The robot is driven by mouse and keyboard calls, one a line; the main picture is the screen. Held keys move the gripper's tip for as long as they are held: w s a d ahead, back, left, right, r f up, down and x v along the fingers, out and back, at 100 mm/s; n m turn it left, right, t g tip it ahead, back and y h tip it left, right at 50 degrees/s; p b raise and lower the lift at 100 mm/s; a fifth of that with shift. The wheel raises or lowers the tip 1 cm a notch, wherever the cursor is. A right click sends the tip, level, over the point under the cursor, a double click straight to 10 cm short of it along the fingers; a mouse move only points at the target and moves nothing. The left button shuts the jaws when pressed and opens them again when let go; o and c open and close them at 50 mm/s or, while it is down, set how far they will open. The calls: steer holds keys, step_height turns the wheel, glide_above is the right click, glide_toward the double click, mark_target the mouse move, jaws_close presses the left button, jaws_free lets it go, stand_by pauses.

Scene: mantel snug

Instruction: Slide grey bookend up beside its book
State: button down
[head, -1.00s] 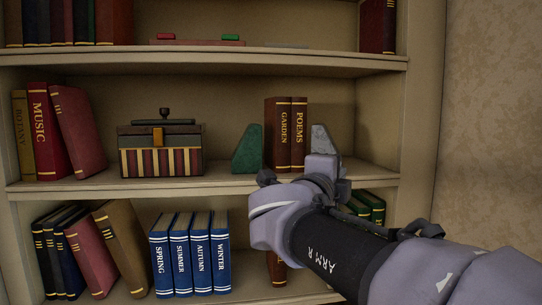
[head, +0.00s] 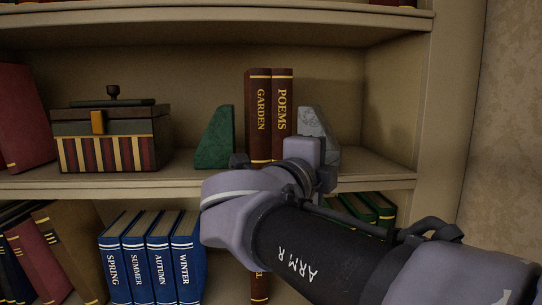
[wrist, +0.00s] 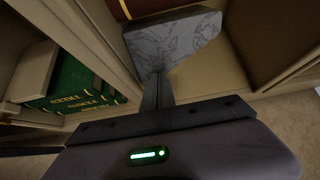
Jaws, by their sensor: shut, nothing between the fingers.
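The grey marbled bookend (head: 313,122) stands upright on the middle shelf, just right of the brown POEMS book (head: 283,105). Any gap between them is very small; I cannot tell whether they touch. My arm hides the bookend's lower part in the head view. In the wrist view, my gripper (wrist: 159,78) is shut and empty, its tips at the near edge of the bookend (wrist: 176,40); contact is unclear. A brown book edge (wrist: 135,7) shows beyond it. My gripper's fingertips are hidden in the head view.
The brown GARDEN book (head: 258,110) stands left of POEMS, with a green bookend (head: 217,140) beyond it. A striped box (head: 110,150) sits farther left. Right of the grey bookend the shelf is bare up to the side wall. Green books (head: 360,208) stand below.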

steer(key=w, duration=0.3)
steer(key=shift+w+a, duration=0.15)
steer(key=shift+w, duration=0.15)
steer(key=shift+s, duration=0.1)
stand_by(0.3)
